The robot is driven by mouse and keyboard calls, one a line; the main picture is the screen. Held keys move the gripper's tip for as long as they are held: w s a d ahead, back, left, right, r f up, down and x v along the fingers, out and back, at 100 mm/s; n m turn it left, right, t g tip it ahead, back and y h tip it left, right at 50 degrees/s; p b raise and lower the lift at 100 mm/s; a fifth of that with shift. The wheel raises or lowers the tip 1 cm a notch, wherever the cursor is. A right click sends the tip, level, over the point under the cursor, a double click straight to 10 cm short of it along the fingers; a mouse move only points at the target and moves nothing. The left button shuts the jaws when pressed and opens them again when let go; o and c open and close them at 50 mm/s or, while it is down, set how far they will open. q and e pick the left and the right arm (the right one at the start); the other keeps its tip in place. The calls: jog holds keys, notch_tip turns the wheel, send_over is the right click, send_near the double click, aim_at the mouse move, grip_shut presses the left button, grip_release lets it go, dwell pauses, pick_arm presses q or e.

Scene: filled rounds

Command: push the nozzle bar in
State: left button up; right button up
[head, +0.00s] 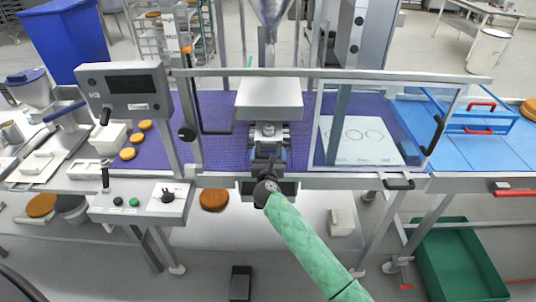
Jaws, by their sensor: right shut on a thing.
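The nozzle bar (268,133) is a small silvery metal piece in the middle of the machine, just under a grey box-shaped head (269,98). My right gripper (268,153) comes from the front on a green-sleeved arm and is shut on the near end of the nozzle bar. The dark wrist hides part of the grip, and I cannot tell how deep the bar sits in the head. My left gripper is not in view.
A purple belt (222,140) runs under the head. A clear guard (375,125) with a black handle stands at right. A control box (127,92) and switch panel (140,205) are at left. A frame rail (330,74) crosses above. A green crate (455,262) stands lower right.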

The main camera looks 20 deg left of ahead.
aim_at(268, 141)
jog(key=shift+w+a, duration=0.1)
jog(key=shift+w, duration=0.15)
jog(key=b+x, duration=0.2)
jog(key=x, duration=0.5)
jog(key=shift+f, duration=0.2)
jog(key=shift+w+a, duration=0.15)
jog(key=shift+w, duration=0.05)
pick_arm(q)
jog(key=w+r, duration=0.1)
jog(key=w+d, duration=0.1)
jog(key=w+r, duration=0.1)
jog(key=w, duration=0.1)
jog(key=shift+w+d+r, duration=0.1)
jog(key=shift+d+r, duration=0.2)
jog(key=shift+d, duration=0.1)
pick_arm(e)
jog(key=shift+r, duration=0.3)
jog(key=shift+w, duration=0.1)
